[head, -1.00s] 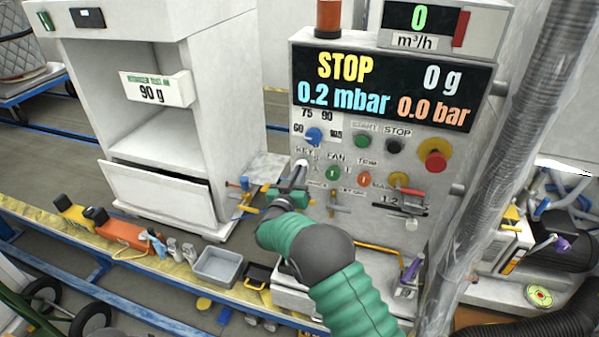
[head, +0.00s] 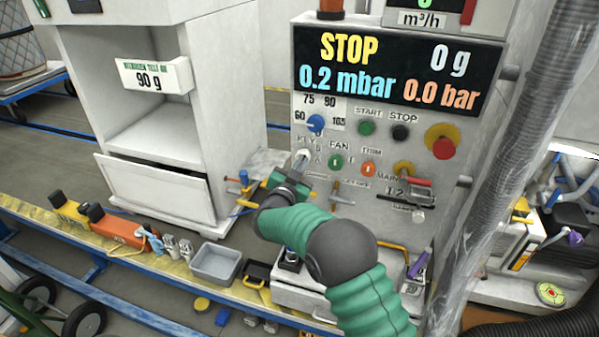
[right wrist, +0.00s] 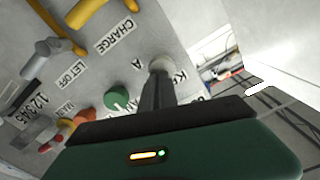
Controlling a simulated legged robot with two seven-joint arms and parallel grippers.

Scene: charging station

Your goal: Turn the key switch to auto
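The key switch (head: 303,154) is a small pale knob on the grey panel, under the "KEY" label and left of the green FAN knob (head: 336,161). It also shows in the right wrist view (right wrist: 161,65), near a letter "A" label. My right gripper (head: 298,169) reaches up to it from below. Its dark fingers (right wrist: 157,88) are close together with their tips at the knob, and they look shut on it. The fingers hide part of the knob, so its exact pointing direction is unclear. My left gripper is out of view.
The panel display (head: 395,72) reads STOP. A blue selector (head: 316,123), an orange TRIM knob (head: 368,169) and a red button (head: 443,148) are nearby. Brass-coloured levers sit below. A ribbed hose (head: 520,150) runs along the right side. A grey tray (head: 215,262) stands at lower left.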

